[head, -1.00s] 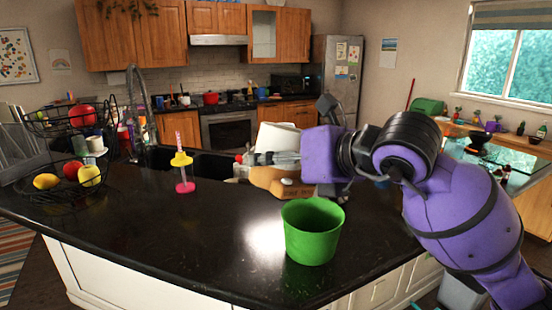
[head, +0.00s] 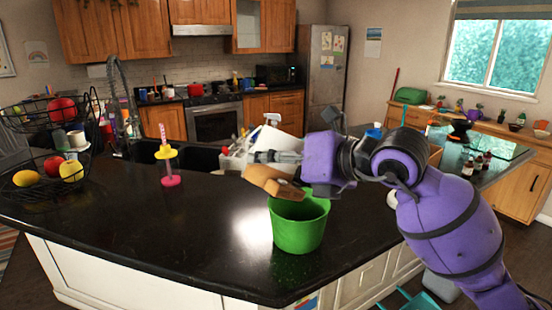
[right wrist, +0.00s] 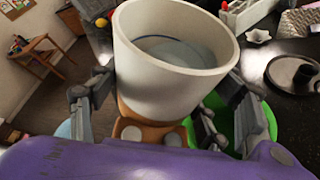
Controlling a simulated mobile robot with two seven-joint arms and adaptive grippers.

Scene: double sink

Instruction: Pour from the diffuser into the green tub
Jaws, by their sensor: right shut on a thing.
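The diffuser has a white cup (right wrist: 175,70) on a wooden base (head: 272,184). My right gripper (head: 262,157) is shut around it and holds it in the air. In the right wrist view a greyish liquid surface shows inside the cup. The green tub (head: 300,225) stands upright on the dark counter. The base overlaps the tub's upper left rim in the head view. The tub also shows behind a finger in the right wrist view (right wrist: 262,118). My left gripper is out of view.
A pink and yellow ring stand (head: 168,165) stands left on the counter (head: 150,225). A wire fruit basket (head: 40,190) is at the far left. The sink (head: 200,157) lies behind. The counter between stand and tub is clear.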

